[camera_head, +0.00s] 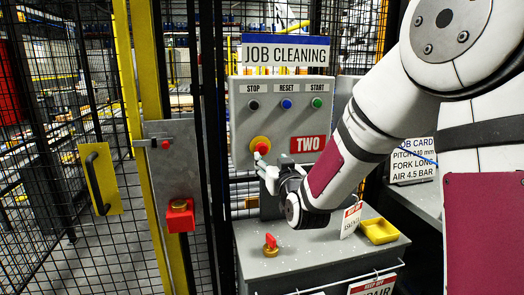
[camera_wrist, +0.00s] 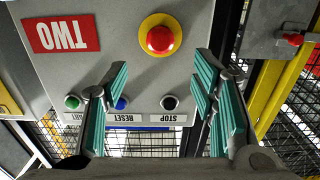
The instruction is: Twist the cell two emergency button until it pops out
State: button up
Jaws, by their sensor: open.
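The cell two control panel (camera_head: 285,115) is a grey box with a red "TWO" label (camera_head: 307,144). Its emergency button (camera_head: 260,144) is a red mushroom head on a yellow ring, at the panel's lower left. The button also shows in the wrist view (camera_wrist: 160,39), where the panel appears upside down. My gripper (camera_head: 262,162) is just below and in front of the button, its tips overlapping the button's lower edge in the head view. In the wrist view my gripper's teal fingers (camera_wrist: 160,90) are spread apart and empty. I cannot tell whether they touch the button.
STOP (camera_head: 253,105), RESET (camera_head: 287,104) and START (camera_head: 317,103) buttons sit above on the panel. A grey cabinet top (camera_head: 310,250) below holds a red-handled switch (camera_head: 270,245), a tag (camera_head: 351,220) and a yellow tray (camera_head: 379,231). A yellow gate post (camera_head: 150,80) and mesh fence stand left.

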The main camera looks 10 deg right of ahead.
aim_at(263, 149)
jog(key=w, duration=1)
jog(key=shift+w, duration=0.15)
jog(key=c, duration=1.1)
jog(key=shift+c, duration=0.2)
jog(key=shift+m, duration=0.4)
jog(key=m+b, duration=0.1)
jog(key=m, duration=0.1)
jog(key=shift+d+m+b, duration=0.1)
jog(key=shift+m+b, duration=0.2)
jog(key=shift+b, duration=0.1)
jog(key=shift+m+b, duration=0.7)
jog(key=shift+m, duration=0.8)
